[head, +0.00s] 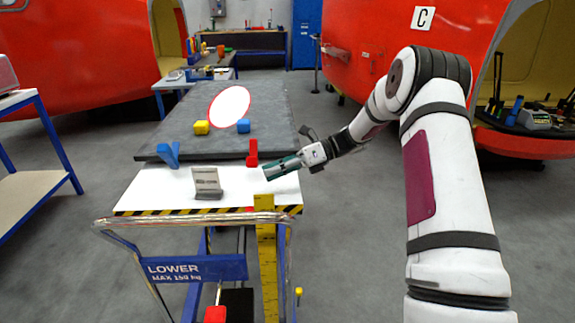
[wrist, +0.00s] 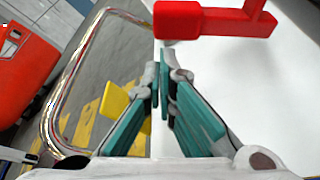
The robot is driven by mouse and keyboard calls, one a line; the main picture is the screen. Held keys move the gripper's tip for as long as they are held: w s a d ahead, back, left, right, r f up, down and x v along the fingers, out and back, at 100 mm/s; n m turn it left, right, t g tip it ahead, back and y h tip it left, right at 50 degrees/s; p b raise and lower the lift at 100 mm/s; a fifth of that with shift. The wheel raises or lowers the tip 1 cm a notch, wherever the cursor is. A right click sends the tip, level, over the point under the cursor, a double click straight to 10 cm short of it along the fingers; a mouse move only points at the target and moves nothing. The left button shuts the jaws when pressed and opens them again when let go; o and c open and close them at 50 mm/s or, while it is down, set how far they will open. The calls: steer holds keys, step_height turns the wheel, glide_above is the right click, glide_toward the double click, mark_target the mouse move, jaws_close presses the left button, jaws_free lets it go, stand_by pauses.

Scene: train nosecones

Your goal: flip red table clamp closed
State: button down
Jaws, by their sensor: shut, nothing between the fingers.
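The red table clamp (head: 252,154) stands upright on the cart's white top near the dark board's front edge. In the wrist view a red clamp part (wrist: 215,22) spans the top, with a thick block at its left end and an arm rising at the right. My gripper (head: 267,173) is beside the clamp, to its right and slightly nearer the camera, pointing left. In the wrist view its teal fingers (wrist: 164,90) are together and empty, below the red part with a visible gap. Whether they touch the clamp elsewhere cannot be told.
The white cart top (head: 145,197) also carries a blue clamp (head: 168,154) and a grey stand (head: 207,184). A metal rail (wrist: 62,100) runs along the cart.

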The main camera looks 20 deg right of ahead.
steer(key=shift+x, duration=1.4)
steer(key=shift+r, duration=0.15)
